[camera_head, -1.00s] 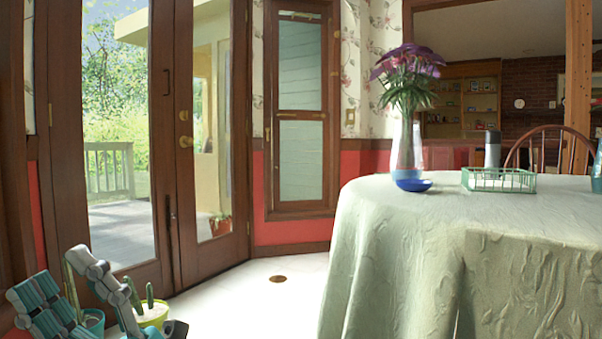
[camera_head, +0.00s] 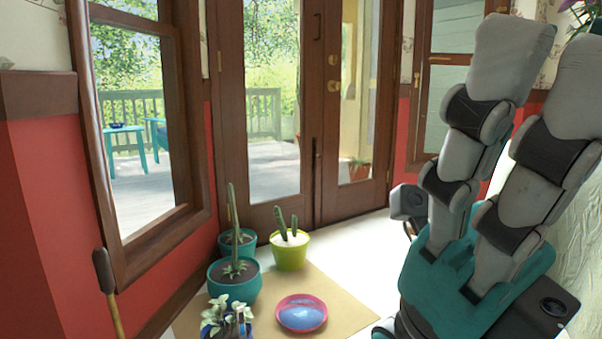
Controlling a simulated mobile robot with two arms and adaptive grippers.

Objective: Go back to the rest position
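A dark part sticks out at the palm's left side.
On the floor mat (camera_head: 262,323) are a pink-rimmed dish (camera_head: 301,313) and potted plants, including a cactus in a yellow-green pot (camera_head: 289,254). Closed glass doors (camera_head: 262,150) stand behind. White floor shows between.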

